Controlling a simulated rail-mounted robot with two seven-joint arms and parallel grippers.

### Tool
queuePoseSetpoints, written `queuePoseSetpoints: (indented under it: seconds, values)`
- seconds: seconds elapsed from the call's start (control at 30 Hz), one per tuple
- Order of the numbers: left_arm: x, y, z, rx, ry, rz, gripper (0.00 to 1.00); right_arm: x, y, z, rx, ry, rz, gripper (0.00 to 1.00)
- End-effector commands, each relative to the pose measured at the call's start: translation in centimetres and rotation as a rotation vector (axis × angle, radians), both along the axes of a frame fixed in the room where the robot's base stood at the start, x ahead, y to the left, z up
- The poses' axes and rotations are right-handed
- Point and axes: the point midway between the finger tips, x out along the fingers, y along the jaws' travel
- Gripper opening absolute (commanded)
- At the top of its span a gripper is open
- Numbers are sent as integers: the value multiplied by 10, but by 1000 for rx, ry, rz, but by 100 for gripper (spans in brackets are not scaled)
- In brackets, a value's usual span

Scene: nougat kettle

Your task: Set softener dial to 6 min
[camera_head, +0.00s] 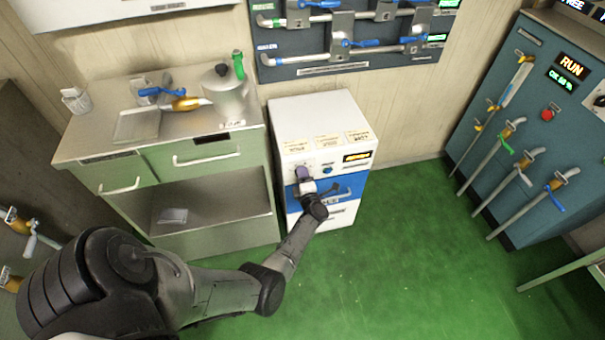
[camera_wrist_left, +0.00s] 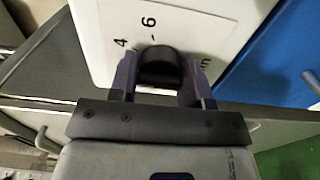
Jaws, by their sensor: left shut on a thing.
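The softener (camera_head: 322,118) is a white cabinet with a blue band, standing on the floor at the centre of the head view. Its dial (camera_wrist_left: 160,66) is a dark round knob on a white plate, seen in the left wrist view. The marks 4 and 6 show above the knob; its pointer cannot be made out. My left gripper (camera_head: 303,174) reaches the softener's front. In the left wrist view the left gripper (camera_wrist_left: 160,80) has one finger on each side of the knob and is shut on it. My right gripper is not in view.
A small lit display (camera_head: 357,157) and a blue button (camera_head: 327,170) sit on the softener's front. A green bench (camera_head: 205,152) with a metal jug (camera_head: 225,92) stands to the left. A teal cabinet (camera_head: 540,120) with several levers stands at the right. Green floor (camera_head: 400,260) between is clear.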

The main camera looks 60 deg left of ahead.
Motion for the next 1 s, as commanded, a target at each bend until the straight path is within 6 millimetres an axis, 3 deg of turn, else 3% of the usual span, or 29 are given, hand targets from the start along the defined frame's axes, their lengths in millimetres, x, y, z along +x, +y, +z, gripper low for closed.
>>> queuePoseSetpoints:
  seconds: [0.4,1.0]
  values:
    - [0,0,2,116,379,1,20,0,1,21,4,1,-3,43]
    - [-1,0,0,273,894,1,20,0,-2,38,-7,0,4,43]
